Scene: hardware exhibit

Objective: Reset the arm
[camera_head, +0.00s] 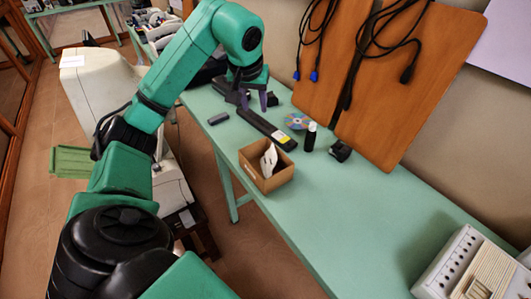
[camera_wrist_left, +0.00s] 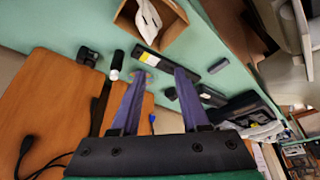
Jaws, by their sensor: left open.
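My left arm comes in from the left in the head view and reaches over the green table (camera_head: 335,205). My left gripper (camera_head: 254,100) is above the far part of the table, near the end of a long black bar-shaped item (camera_head: 266,129). In the left wrist view my left gripper (camera_wrist_left: 160,75) has its two purple fingers apart, with nothing held between them. The black item (camera_wrist_left: 165,64) lies beyond the fingertips in that view. My right gripper shows in neither view.
A cardboard box (camera_head: 268,178) with a white item stands at the table's near edge. A disc (camera_head: 297,121), a dark bottle (camera_head: 310,137) and a small black item (camera_head: 340,150) lie close by. Wooden boards (camera_head: 420,75) with cables lean against the wall. A pale device (camera_head: 465,265) sits front right.

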